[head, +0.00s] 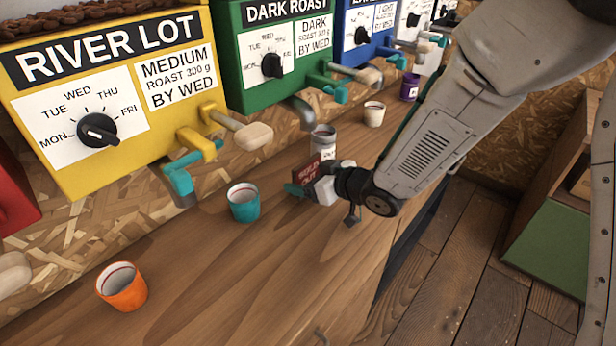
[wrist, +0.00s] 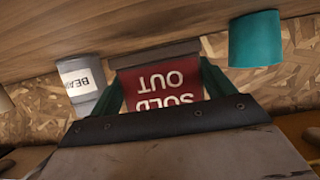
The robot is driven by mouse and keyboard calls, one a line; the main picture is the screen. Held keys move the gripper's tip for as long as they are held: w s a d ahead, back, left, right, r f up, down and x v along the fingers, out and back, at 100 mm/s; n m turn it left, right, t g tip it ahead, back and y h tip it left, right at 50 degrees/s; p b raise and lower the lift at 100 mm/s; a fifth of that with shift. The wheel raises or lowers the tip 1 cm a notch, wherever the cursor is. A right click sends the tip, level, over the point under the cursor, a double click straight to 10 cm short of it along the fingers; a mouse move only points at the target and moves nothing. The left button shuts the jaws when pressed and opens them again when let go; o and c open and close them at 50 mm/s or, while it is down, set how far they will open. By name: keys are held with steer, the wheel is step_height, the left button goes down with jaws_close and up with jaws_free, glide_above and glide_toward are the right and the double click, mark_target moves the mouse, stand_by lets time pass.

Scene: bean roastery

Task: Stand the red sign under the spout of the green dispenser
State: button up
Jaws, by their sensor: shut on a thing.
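The red sign (head: 306,174), lettered SOLD OUT, is held in my gripper (head: 308,190) just over or on the wooden counter; I cannot tell if its base touches. In the wrist view the sign (wrist: 160,84) appears upside down between the two teal fingers of my gripper (wrist: 162,88), with its grey base bar toward the counter. The green dispenser (head: 232,60), labelled DARK ROAST, stands behind. Its grey metal spout (head: 299,111) is above and behind the sign in the head view. My gripper and forearm hide part of the sign.
A white and grey tin (head: 323,142) stands close behind the sign; its BEAN lettering shows in the wrist view (wrist: 82,82). A teal cup (head: 243,203) stands left, an orange cup (head: 122,287) farther left, and a white cup (head: 374,114) behind right. The front counter (head: 270,270) is clear.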

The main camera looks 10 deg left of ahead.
steer(key=shift+f, duration=0.15)
steer(key=shift+f, duration=0.35)
steer(key=shift+s+f, duration=0.1)
steer(key=o, duration=0.9)
steer(key=shift+f, duration=0.1)
steer(key=shift+r, duration=0.25)
steer(key=v, duration=1.2)
steer(key=shift+r, duration=0.5)
